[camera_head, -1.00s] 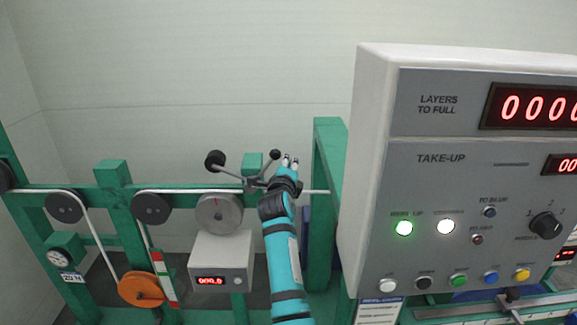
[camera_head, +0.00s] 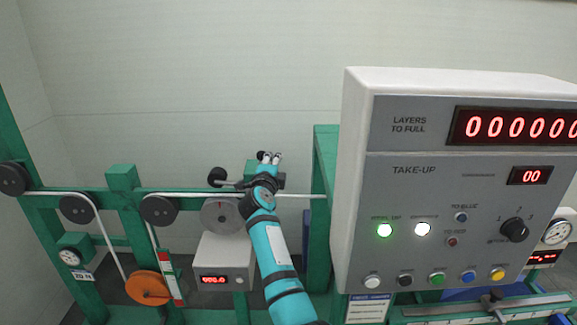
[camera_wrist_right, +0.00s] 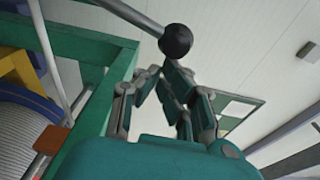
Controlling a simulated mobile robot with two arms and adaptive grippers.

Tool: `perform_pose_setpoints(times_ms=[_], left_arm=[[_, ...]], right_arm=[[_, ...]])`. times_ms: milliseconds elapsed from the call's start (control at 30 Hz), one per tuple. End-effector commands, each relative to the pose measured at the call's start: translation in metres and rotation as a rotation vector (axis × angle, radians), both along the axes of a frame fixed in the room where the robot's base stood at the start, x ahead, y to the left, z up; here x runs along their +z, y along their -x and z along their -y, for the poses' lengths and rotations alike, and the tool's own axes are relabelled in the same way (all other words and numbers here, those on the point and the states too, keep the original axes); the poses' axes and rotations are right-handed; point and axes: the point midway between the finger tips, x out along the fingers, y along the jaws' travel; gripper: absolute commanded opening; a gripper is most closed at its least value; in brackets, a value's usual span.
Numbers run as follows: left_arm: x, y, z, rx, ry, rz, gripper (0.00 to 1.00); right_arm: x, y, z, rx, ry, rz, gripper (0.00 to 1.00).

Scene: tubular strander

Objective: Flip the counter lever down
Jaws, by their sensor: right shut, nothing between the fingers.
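The counter lever sits above the counter wheel (camera_head: 222,215) in the head view. Its thick dark end (camera_head: 217,175) points left on a short rod, close to level. Its small black ball knob (camera_head: 261,155) stands up beside my right fingertips. The ball knob (camera_wrist_right: 175,41) is large in the right wrist view, on a grey rod from the upper left, just beyond my right fingers. My right gripper (camera_head: 271,157) is shut and empty, very near the knob; touching or not I cannot tell. My wrist hides the lever's pivot. My left gripper is not in view.
The counter box (camera_head: 223,262) with a red display is below the wheel. The large grey take-up panel (camera_head: 455,210) stands close on the right. A green post (camera_head: 325,200) is between it and my arm. Pulleys (camera_head: 158,210) carry the wire along the green rail.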

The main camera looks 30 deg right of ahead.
Motion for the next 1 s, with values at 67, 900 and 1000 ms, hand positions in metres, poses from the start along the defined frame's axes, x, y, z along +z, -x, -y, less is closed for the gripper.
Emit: perform_pose_setpoints(times_ms=[67,900,1000], left_arm=[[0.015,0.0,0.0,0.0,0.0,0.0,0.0],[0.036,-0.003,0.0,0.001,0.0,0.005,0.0],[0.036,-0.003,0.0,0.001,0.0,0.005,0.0]], right_arm=[[0.009,-0.004,-0.007,0.002,0.048,-0.031,0.0],[0.015,-0.019,-0.031,-0.001,0.246,-0.15,0.0],[0.015,-0.019,-0.031,-0.001,0.245,-0.151,0.0]])
